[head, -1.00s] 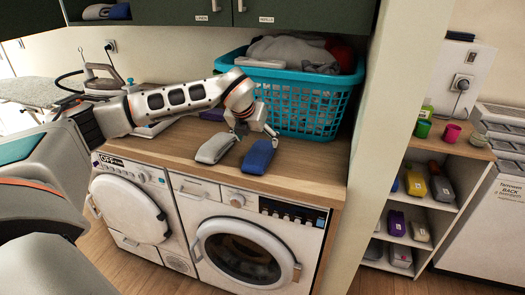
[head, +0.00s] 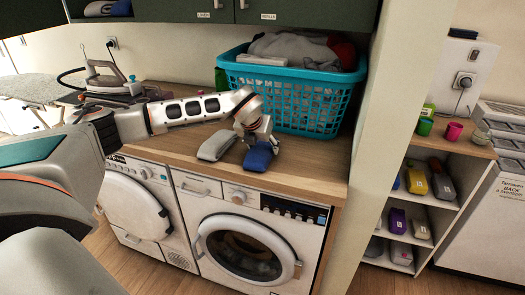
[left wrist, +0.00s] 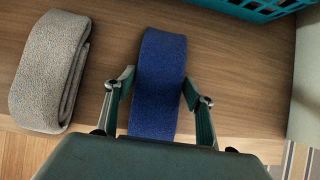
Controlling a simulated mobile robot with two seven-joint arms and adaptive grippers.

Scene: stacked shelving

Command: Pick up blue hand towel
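The blue hand towel (head: 258,157) lies folded on the wooden counter near its front edge. It also shows in the left wrist view (left wrist: 160,75). My left gripper (head: 261,140) is over the towel. In the left wrist view its two fingers (left wrist: 158,88) are open, one on each side of the towel, with a small gap between each finger and the cloth. A grey folded towel (head: 216,146) lies just left of the blue one. My right gripper is not in view.
A teal laundry basket (head: 300,92) full of cloth stands behind the towels. An iron (head: 103,75) is at the left. A wall edge (head: 385,130) bounds the counter on the right. Washing machines (head: 245,240) are below. Bare counter (head: 310,165) lies right of the blue towel.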

